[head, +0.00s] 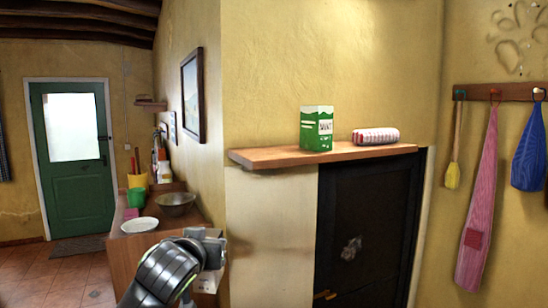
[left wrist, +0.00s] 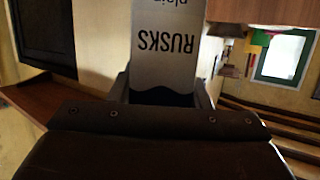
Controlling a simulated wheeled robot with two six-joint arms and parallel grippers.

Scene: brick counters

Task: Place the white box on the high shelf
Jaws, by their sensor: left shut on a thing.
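The white box (left wrist: 165,45) is between the fingers of my left gripper in the left wrist view. It carries the words "RUSKS" and "plain", upside down in that picture. My left gripper (head: 210,240) is shut on the box, low and left of the shelf in the head view. The box is mostly hidden there by the gripper and wrist. The high shelf (head: 270,157) is a wooden plank on the wall, above and to the right of the gripper. My right gripper is not in view.
A green carton (head: 316,130) stands mid-shelf, with a red-and-white striped packet (head: 375,136) to its right. The shelf's left end is bare. Below and left, a counter holds a metal bowl (head: 176,204) and a white plate (head: 139,225). An apron (head: 478,215) hangs at right.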

